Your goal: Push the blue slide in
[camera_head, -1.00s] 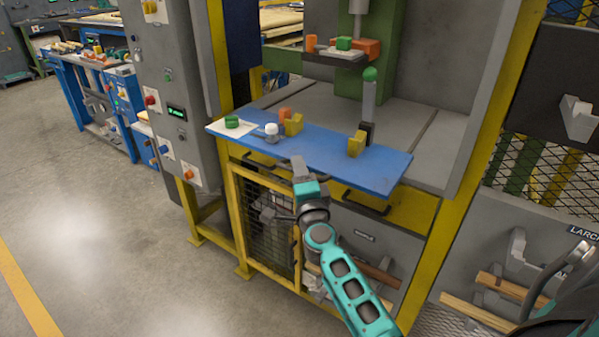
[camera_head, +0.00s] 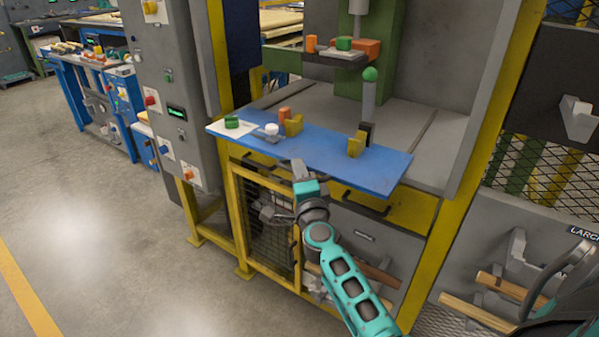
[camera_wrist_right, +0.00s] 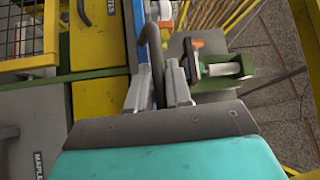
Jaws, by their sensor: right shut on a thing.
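The blue slide (camera_head: 325,157) is a flat blue plate sticking out of the front of the grey press. Its front edge faces me, and a dark handle (camera_head: 366,204) shows below the edge at the right. My right gripper (camera_head: 299,168) is at the front edge, left of that handle. In the right wrist view its fingers (camera_wrist_right: 157,88) are shut on a dark curved handle (camera_wrist_right: 149,42) beside a blue strip. The gripper hides part of the front edge in the head view. My left gripper is not in view.
On the slide are a green round piece (camera_head: 232,122) on a white sheet, a white-topped piece (camera_head: 272,130), an orange block (camera_head: 284,114) and yellow blocks (camera_head: 357,144). A green-knobbed lever (camera_head: 369,92) stands behind. A grey control cabinet (camera_head: 170,80) is at the left.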

